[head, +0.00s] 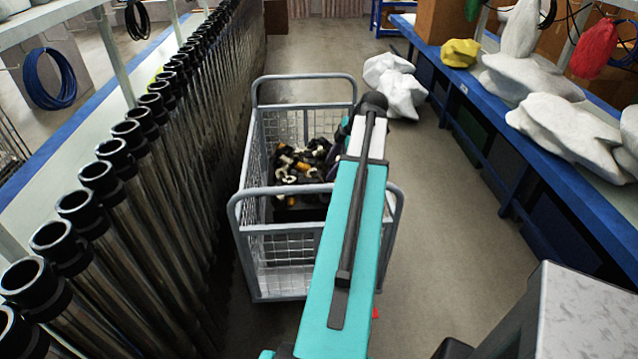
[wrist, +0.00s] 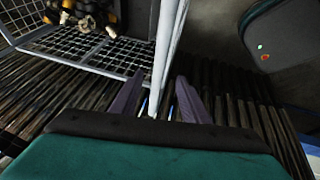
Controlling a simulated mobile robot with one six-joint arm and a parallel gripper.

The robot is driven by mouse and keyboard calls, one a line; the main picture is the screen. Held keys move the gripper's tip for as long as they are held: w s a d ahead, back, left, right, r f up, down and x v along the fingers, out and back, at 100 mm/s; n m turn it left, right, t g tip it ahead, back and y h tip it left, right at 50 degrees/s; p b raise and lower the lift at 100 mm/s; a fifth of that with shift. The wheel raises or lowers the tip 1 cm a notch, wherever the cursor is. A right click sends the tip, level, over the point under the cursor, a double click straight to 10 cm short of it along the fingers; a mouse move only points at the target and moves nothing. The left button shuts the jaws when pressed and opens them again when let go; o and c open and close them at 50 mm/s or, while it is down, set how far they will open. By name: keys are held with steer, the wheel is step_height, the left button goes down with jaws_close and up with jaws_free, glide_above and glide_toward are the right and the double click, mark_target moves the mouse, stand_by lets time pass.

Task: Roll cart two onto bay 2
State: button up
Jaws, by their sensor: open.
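A grey wire-mesh cart (head: 282,243) with tubular end handles stands in the aisle, loaded with black, white and orange fittings (head: 297,165). No number shows on it. My teal arm crosses its right side in the head view and hides part of it; my gripper is hidden there. In the wrist view my gripper (wrist: 158,84) is open, with a pale upright bar of the cart (wrist: 166,45) between its dark fingers. I cannot tell whether the fingers touch the bar. The cart's mesh (wrist: 95,47) shows at upper left. I see no label for bay 2.
A long row of dark upright tubes (head: 128,175) lines the cart's left side closely. A blue-edged bench (head: 540,165) with white bags runs along the right. White bags (head: 398,86) lie on the floor beyond the cart. Floor (head: 440,200) is clear between cart and bench.

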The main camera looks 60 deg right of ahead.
mark_target(320, 185)
steer(key=shift+p+x, duration=1.75)
steer(key=shift+x, duration=3.6)
jaws_close()
